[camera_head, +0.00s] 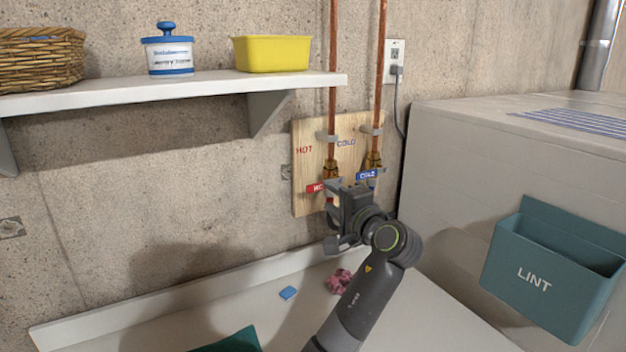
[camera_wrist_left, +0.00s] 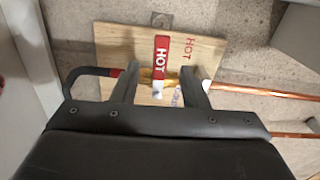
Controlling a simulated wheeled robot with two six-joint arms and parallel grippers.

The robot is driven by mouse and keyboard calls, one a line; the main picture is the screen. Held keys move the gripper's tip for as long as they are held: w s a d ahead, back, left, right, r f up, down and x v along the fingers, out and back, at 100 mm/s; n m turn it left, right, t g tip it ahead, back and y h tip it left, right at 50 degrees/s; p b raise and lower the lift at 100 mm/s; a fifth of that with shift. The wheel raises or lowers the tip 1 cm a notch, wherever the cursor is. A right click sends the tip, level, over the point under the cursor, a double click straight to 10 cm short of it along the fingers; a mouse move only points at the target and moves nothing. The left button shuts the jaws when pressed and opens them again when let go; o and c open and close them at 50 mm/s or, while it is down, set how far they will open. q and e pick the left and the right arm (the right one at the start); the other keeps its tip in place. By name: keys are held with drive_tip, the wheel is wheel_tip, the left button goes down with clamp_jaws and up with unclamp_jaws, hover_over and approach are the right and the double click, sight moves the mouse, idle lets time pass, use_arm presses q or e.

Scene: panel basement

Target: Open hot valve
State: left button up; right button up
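The hot valve's red handle marked HOT (camera_head: 316,188) is on the wooden board (camera_head: 308,165), at the foot of the left copper pipe. In the left wrist view, the red handle (camera_wrist_left: 161,55) lies between the two fingers of my left gripper (camera_wrist_left: 160,72), with visible gaps on both sides. That gripper is open. In the head view, my left gripper (camera_head: 340,212) is just below and in front of the hot valve and hides part of it. The blue cold valve handle (camera_head: 367,175) is just right of it. My right gripper is not in view.
A white shelf (camera_head: 200,88) with a basket, tub and yellow bin juts out at upper left. A white appliance with a teal LINT bin (camera_head: 545,275) stands at right. A blue block (camera_head: 288,293) and pink item (camera_head: 340,281) lie on the white surface below.

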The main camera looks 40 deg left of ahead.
sight(318, 188)
use_arm(q)
drive_tip(key=p+x, duration=0.1)
drive_tip(key=x, duration=0.6)
drive_tip(key=shift+a+r+p, duration=0.1)
drive_tip(key=shift+a+p, duration=0.2)
drive_tip(key=shift+p, duration=0.1)
drive_tip(key=shift+w+a, duration=0.25)
drive_tip(key=shift+a, duration=0.2)
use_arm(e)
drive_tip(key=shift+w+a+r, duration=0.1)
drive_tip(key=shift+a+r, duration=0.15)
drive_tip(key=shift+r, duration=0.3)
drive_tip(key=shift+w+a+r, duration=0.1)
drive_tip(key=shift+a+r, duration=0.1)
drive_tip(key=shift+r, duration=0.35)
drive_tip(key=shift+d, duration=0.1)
use_arm(q)
drive_tip(key=shift+c, duration=0.8)
clamp_jaws()
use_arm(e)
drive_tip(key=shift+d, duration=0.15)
